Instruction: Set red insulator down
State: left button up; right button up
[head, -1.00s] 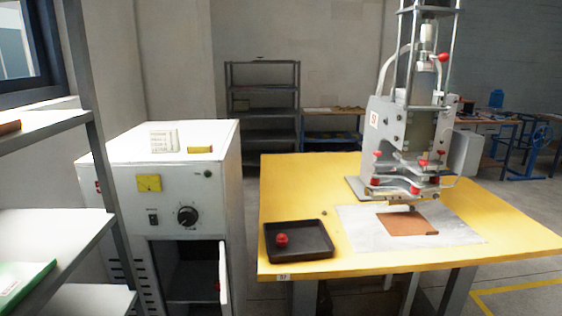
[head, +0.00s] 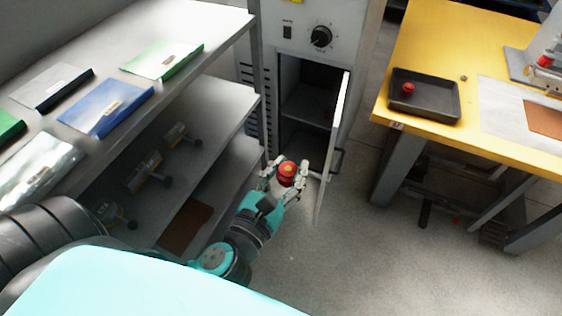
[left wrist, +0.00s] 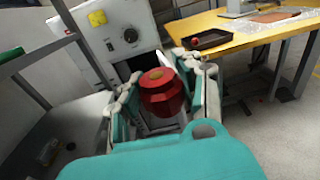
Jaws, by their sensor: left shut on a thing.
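My left gripper (head: 286,178) is shut on a red insulator (head: 287,170), a ribbed red piece with a yellowish spot on top. It holds the insulator in the air in front of the open cabinet. In the left wrist view the held insulator (left wrist: 161,92) sits between the two fingers. A second red piece (head: 408,88) lies in the black tray (head: 440,112) on the yellow table; it also shows in the left wrist view (left wrist: 195,40). My right gripper is not in view.
The white cabinet (head: 345,15) has its door (head: 335,140) swung open, with shelves inside. A grey shelf unit (head: 215,30) with folders and tools stands left. The yellow table (head: 425,50) stands right, with a metal sheet (head: 500,110). The floor (head: 330,250) between is clear.

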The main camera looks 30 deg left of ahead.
pick_arm(q)
jog(key=w+d+r, duration=0.4)
jog(key=d+r, duration=0.2)
jog(key=d, duration=0.2)
jog(key=w+d+r, duration=0.4)
jog(key=d+r, duration=0.3)
jog(key=d, duration=0.1)
jog(key=shift+w+d, duration=0.25)
jog(key=shift+w, duration=0.15)
